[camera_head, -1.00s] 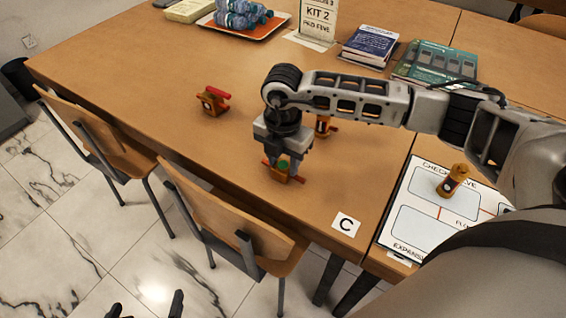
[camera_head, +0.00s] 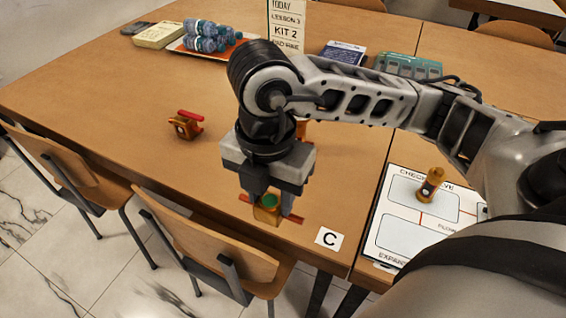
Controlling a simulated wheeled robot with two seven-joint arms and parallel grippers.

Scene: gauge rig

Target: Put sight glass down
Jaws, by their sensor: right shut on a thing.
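The sight glass (camera_head: 266,212), a small brass-coloured body with a green round face and reddish ends, is between the fingers of my right gripper (camera_head: 270,205). The gripper points down and is shut on it, over the table (camera_head: 200,180) near its front edge, left of the card marked C (camera_head: 329,238). I cannot tell whether the sight glass touches the table. My left gripper is not in view.
A brass valve with a red handle (camera_head: 186,125) stands to the left. Another brass part (camera_head: 301,129) is mostly hidden behind my right arm. A brass fitting (camera_head: 430,185) stands on the printed board (camera_head: 402,236) at right. Chairs (camera_head: 205,245) line the front edge.

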